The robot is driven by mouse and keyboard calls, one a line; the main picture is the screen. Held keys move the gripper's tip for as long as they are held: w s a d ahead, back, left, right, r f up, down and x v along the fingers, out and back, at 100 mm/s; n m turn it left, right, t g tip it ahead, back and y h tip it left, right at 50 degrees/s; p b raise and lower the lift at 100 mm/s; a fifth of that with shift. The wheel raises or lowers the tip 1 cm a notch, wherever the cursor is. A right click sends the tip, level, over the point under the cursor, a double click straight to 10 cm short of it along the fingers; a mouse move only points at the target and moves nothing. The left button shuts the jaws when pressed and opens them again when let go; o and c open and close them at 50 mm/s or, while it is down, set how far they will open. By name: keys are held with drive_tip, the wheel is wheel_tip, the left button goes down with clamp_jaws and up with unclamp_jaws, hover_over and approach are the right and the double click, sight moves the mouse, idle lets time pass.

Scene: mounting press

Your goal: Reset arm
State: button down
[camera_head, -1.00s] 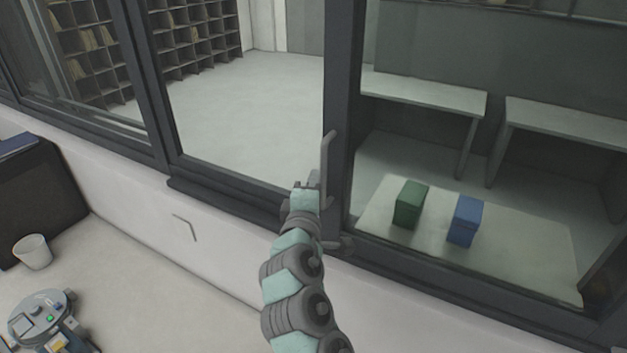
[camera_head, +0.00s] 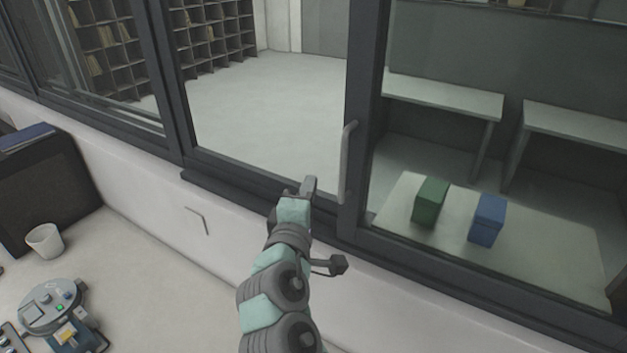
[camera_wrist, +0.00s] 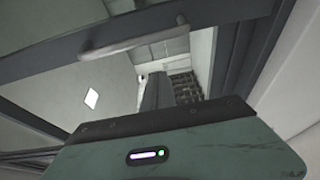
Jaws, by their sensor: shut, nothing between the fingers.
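My gripper (camera_head: 308,187) is at the end of my teal and grey arm, near the middle of the head view. It is shut and empty. It is left of the grey vertical handle (camera_head: 347,162) on the dark sliding window frame (camera_head: 366,110), apart from it by a small gap. In the wrist view, the handle (camera_wrist: 135,40) shows beyond the teal gripper housing, and the fingers (camera_wrist: 158,90) point away from the camera.
Behind the glass, a green box (camera_head: 430,202) and a blue box (camera_head: 487,219) stand on a pale surface. At lower left are a white cup (camera_head: 44,241), a round press device (camera_head: 55,305) and a dark monitor-like panel (camera_head: 45,185). The window opening (camera_head: 265,110) left of the handle is clear.

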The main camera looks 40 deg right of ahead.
drive_tip(key=shift+p+v, duration=0.3)
drive_tip(key=shift+v, duration=1.2)
